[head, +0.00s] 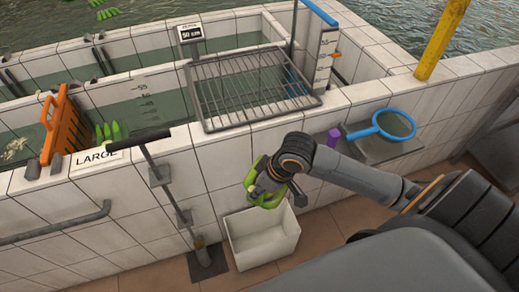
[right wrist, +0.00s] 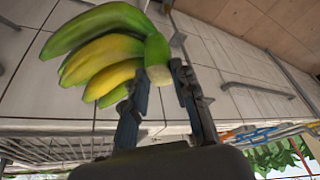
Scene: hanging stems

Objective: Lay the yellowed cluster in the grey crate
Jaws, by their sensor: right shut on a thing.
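My right gripper (head: 270,185) is shut on the stem end of a banana cluster (head: 262,199). In the right wrist view the cluster (right wrist: 108,48) is green with yellow on its lower fingers, and its crown sits between the two fingertips (right wrist: 163,80). The fruit hangs off to the left of the jaws there. A pale grey crate (head: 262,256) stands on the floor against the tiled wall, open at the top. In the head view the cluster is above the crate's back left rim, and appears clear of it. My left gripper is not in view.
The tiled tank wall (head: 225,165) rises close behind the crate. A metal T-handled post (head: 163,175) stands left of it. A wire rack (head: 250,88) lies over the tank. Floor shows around the crate.

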